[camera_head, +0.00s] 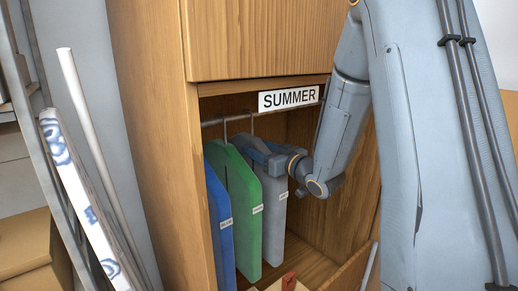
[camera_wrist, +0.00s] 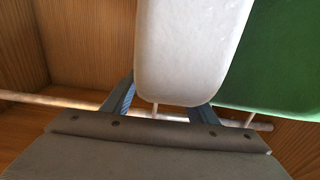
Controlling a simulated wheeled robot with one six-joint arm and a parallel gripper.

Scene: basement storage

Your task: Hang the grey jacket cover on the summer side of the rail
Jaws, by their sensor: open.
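The grey jacket cover (camera_head: 273,205) hangs upright inside the wardrobe, just right of the green cover (camera_head: 241,210). Its hanger hook appears to meet the rail (camera_head: 212,122) in the wrist view, where the rail (camera_wrist: 60,101) crosses behind the fingers. The SUMMER sign (camera_head: 289,98) is above this part of the rail. My gripper (camera_head: 262,152) is at the top of the grey cover. In the wrist view my open fingers (camera_wrist: 165,103) stand on either side of the top of the grey cover (camera_wrist: 190,45). Whether either finger touches it is unclear.
A blue cover (camera_head: 220,225) hangs left of the green one. The wooden side panel (camera_head: 160,150) and upper front (camera_head: 260,40) frame the opening. A patterned board (camera_head: 80,190) and white pole (camera_head: 95,135) lean at left. Free compartment room lies right of the grey cover.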

